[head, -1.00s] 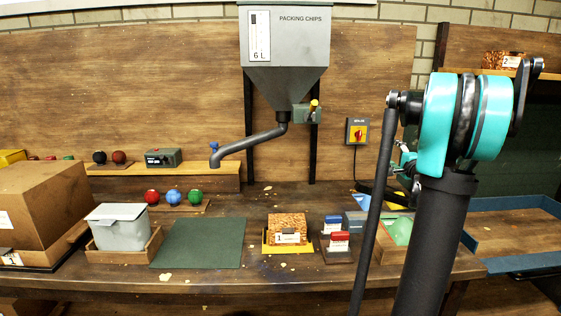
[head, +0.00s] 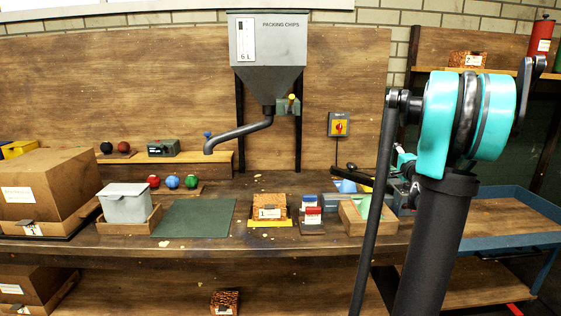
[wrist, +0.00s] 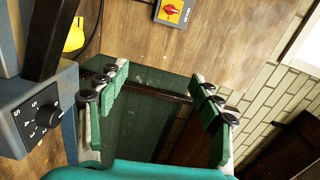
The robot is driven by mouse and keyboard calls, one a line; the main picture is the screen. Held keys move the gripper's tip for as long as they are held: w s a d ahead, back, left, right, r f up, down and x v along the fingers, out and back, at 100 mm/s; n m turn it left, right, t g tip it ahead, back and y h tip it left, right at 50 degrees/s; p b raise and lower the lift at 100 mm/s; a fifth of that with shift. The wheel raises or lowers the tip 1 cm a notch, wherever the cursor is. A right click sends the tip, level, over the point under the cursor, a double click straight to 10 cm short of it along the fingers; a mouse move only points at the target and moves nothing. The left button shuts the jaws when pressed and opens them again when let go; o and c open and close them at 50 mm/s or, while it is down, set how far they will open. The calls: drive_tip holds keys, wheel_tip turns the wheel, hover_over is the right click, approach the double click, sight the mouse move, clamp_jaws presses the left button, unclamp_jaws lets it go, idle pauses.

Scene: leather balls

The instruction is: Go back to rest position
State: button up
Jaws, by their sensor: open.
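My gripper (wrist: 158,98) is open in the wrist view, with its two green-padded fingers wide apart and nothing between them. In the head view my own arm stands at the right and hides most of the gripper behind it. The leather balls, dark red (head: 153,181), blue (head: 172,181) and green (head: 191,181), sit in a row on a small wooden rack on the bench (head: 190,243). A black ball (head: 106,148) and a brown ball (head: 124,147) rest on the raised shelf behind. A wooden box (head: 355,226) with something green in it is partly hidden by my arm.
A packing-chips hopper (head: 268,50) with a bent spout stands over the bench. A grey lidded bin (head: 126,204), cardboard box (head: 45,185) and green mat (head: 195,218) lie left. A switch box (head: 340,124) is on the back panel. A blue-edged tray table (head: 505,200) is right.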

drive_tip(key=s+a+f+n+g+y, duration=0.1)
drive_tip(key=s+a+f+n+g, duration=0.25)
drive_tip(key=s+a+f, duration=0.35)
drive_tip(key=s+a+f+n+g+y, duration=0.25)
drive_tip(key=s+a+n, duration=0.2)
drive_tip(key=a, duration=0.45)
drive_tip(key=s+a+f+n+g, duration=0.2)
drive_tip(key=s+a+f+n, duration=0.1)
drive_tip(key=s+a+f, duration=0.4)
drive_tip(key=s+f+n+g+h, duration=0.2)
drive_tip(key=s+f, duration=0.4)
drive_tip(key=s, duration=0.4)
drive_tip(key=s+f+n+g+h, duration=0.2)
drive_tip(key=s+f, duration=0.3)
drive_tip(key=s, duration=0.5)
drive_tip(key=shift+s+d+f+n+g+h, duration=0.2)
drive_tip(key=shift+s+f+n+g+h, duration=0.2)
drive_tip(key=shift+n+g, duration=0.35)
